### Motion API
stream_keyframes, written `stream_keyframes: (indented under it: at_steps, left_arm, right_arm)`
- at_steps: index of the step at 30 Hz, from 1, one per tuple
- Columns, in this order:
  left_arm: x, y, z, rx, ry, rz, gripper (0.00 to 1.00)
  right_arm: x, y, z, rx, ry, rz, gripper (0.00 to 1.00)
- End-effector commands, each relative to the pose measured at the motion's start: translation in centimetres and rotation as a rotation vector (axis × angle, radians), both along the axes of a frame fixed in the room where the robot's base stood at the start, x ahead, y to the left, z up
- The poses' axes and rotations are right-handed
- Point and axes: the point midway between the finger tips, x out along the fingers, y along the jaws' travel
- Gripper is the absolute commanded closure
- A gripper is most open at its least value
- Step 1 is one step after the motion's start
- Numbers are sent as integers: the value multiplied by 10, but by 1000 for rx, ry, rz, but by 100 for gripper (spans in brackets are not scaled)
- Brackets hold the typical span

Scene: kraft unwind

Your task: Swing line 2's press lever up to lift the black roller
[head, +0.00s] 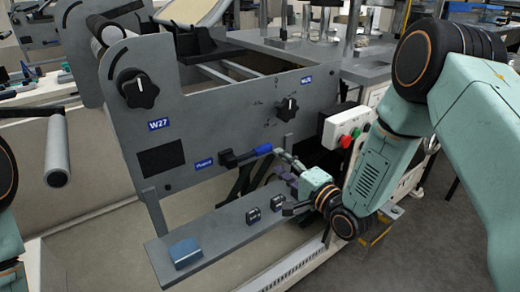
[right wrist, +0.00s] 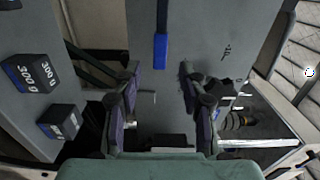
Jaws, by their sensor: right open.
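A lever with a blue handle (head: 262,149) sticks out to the right from a black pivot block on the grey machine panel (head: 215,100). In the right wrist view the blue handle (right wrist: 160,50) lies ahead, between the lines of the fingers. My right gripper (head: 287,168) is open and empty just right of the handle's tip, apart from it as far as I can tell. Its two fingers (right wrist: 158,82) are spread in the wrist view. A dark roller (head: 98,24) shows partly at the panel's upper left; I cannot tell whether it is the lever's roller. My left gripper is out of view.
Black star knobs (head: 138,88) stand out from the panel. A ledge (head: 215,232) below carries small black blocks (head: 253,215) and a blue-topped block (head: 186,252). A pale roller (head: 57,150) hangs at left.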

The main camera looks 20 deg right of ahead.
Motion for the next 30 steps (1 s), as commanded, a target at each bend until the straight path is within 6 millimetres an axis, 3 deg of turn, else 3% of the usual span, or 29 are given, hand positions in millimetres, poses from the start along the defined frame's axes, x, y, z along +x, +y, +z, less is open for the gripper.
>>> stream_keyframes:
  at_steps: [5, 18, 30]
  left_arm:
    - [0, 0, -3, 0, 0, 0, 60]
    - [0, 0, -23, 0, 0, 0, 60]
    - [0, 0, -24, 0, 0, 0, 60]
  right_arm:
    - [6, 2, 0, 31, 7, 1, 58]
    - [67, 25, -1, 28, 7, 4, 58]
    - [76, 28, 0, 29, 11, 2, 58]
